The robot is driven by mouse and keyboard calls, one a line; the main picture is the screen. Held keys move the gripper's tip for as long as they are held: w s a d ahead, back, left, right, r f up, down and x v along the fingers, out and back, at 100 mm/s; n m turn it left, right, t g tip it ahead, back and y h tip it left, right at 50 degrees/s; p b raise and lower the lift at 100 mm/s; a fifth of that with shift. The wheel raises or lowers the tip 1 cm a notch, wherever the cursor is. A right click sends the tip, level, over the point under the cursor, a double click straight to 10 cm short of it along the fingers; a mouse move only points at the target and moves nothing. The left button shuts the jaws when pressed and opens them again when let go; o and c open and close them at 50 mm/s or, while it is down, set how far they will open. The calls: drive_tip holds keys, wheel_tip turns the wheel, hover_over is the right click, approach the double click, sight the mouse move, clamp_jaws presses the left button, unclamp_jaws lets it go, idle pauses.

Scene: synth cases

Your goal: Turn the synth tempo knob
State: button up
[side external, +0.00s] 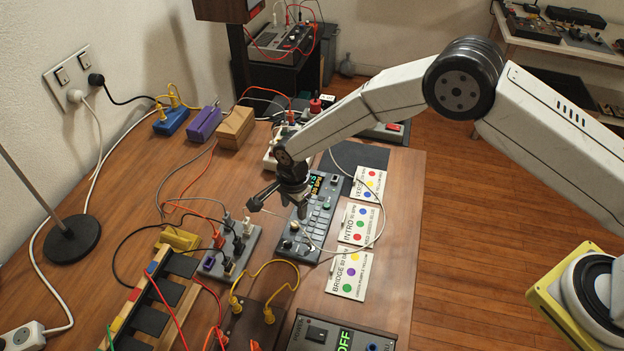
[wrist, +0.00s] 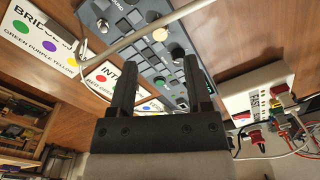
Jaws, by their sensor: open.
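The synth (side external: 318,212) is a dark grey-blue box on the wooden table, with a lit display (side external: 317,184) showing partly hidden "BPM" text. Small knobs sit near its front end. The wrist view shows the synth panel (wrist: 125,42) with a cream knob (wrist: 160,34), a dark knob (wrist: 177,54) and a green one (wrist: 159,82). I cannot tell which is the tempo knob. My gripper (side external: 279,207) hangs above the synth, fingers apart and nothing between them. It also shows in the wrist view (wrist: 158,62), its fingers framing part of the panel; contact is not visible.
Cards marked Bridge (side external: 345,272), Intro (side external: 360,223) and Verse (side external: 368,184) lie right of the synth. A cable loops over the synth and cards. A grey pedal box (side external: 232,250) stands to its left. A box with a green "OFF" display (side external: 313,335) is in front.

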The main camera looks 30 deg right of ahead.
sight(295, 223)
drive_tip(key=shift+w+f, duration=0.1)
drive_tip(key=shift+f, duration=3.1)
clamp_jaws()
